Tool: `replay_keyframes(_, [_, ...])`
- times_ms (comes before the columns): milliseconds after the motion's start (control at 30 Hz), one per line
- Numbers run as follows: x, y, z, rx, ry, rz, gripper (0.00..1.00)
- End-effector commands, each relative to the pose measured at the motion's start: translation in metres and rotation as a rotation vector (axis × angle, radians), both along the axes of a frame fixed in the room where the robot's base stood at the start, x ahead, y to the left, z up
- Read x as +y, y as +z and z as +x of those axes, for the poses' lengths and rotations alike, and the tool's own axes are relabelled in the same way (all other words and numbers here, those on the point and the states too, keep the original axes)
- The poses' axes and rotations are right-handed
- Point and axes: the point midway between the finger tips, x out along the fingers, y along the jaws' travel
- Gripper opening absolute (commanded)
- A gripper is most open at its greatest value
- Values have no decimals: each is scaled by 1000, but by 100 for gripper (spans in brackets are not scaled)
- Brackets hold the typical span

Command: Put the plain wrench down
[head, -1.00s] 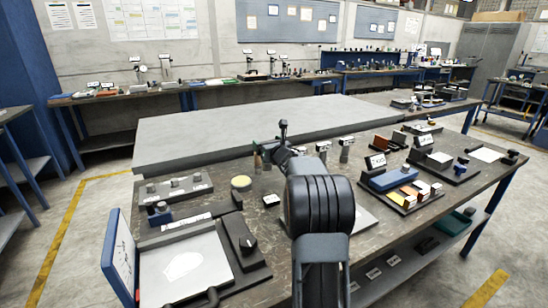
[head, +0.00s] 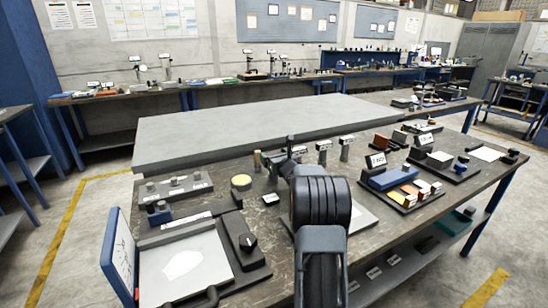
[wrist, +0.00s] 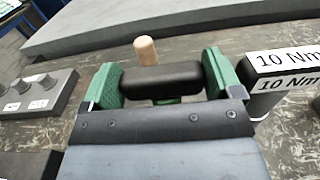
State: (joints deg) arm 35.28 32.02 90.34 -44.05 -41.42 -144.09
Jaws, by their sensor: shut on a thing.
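In the wrist view my gripper (wrist: 160,79) has its two green finger pads on either end of a thick black rounded bar, which I take to be the plain wrench (wrist: 163,88). The gripper is shut on it and holds it crosswise. Some green shows just below the bar. The rest of the wrench is hidden by the gripper body. In the head view my arm covers most of the gripper. I cannot tell whether the wrench touches the bench (head: 150,232).
A tan wooden peg (wrist: 146,50) stands beyond the bar. A grey block with knobs (wrist: 40,92) is at left. A blue box (head: 388,179) and small parts lie right of my arm.

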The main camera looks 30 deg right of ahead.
Motion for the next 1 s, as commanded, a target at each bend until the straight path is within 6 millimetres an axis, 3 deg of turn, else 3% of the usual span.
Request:
replay_keyframes(200, [0,-2,0,-3,0,-1,42])
replay_keyframes(233, [0,-2,0,0,0,0,88])
replay_keyframes(367, [0,-2,0,1,0,0,100])
replay_keyframes(700, [0,2,-2,1,-1,0,100])
replay_keyframes(1000, [7,0,-56,0,-2,-1,100])
